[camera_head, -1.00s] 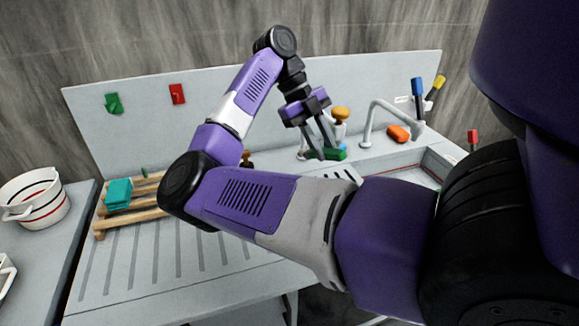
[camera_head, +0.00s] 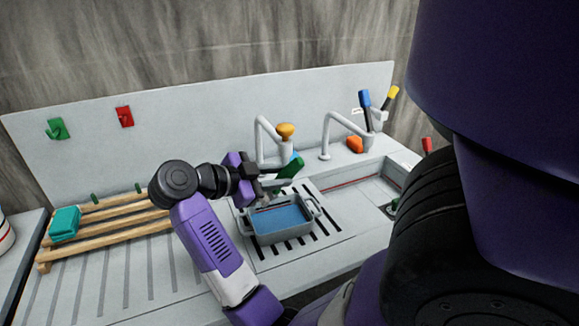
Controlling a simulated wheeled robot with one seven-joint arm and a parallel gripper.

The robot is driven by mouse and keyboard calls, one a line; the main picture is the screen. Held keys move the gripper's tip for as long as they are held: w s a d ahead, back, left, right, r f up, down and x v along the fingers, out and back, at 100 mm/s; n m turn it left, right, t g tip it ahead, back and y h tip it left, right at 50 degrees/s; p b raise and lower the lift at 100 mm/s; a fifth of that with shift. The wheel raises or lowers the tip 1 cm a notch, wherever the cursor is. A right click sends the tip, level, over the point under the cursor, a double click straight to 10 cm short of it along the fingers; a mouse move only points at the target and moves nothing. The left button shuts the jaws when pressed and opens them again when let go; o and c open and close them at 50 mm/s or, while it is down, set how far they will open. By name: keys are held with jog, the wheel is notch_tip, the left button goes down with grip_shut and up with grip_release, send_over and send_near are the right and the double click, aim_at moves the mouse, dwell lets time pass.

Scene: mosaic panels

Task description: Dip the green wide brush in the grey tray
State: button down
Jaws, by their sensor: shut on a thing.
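My gripper (camera_head: 264,193) is shut on the green wide brush (camera_head: 290,168). The brush is tilted, its green part sticking up to the right of the fingers. Its lower end is partly hidden by the fingers. The grey tray (camera_head: 284,239) stands on the slotted part of the counter and holds blue liquid (camera_head: 281,217). My gripper is at the tray's back left rim, with the brush over the back of the tray. I cannot tell whether the brush touches the liquid.
Two taps stand behind the tray, one with an orange knob (camera_head: 285,130). Blue-handled (camera_head: 365,100) and yellow-handled (camera_head: 390,95) tools stand back right, near an orange block (camera_head: 355,145). A wooden rack (camera_head: 110,228) with a teal block (camera_head: 65,223) lies left. A sink (camera_head: 365,195) is right.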

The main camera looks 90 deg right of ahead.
jog(key=shift+s+g+h, duration=0.2)
jog(key=shift+g+h, duration=0.1)
jog(key=shift+h, duration=0.2)
jog(key=shift+w+f+g+h, duration=0.1)
jog(key=shift+w+g+h, duration=0.05)
jog(key=shift+g+h, duration=0.15)
jog(key=shift+f+b, duration=0.2)
jog(key=shift+b, duration=0.1)
notch_tip(320, 180, down, 12)
jog(key=b, duration=0.8)
jog(key=shift+r, duration=0.25)
jog(key=shift+w+a, duration=0.3)
jog(key=shift+w, duration=0.3)
jog(key=shift+s+p, duration=0.1)
jog(key=shift+p, duration=0.2)
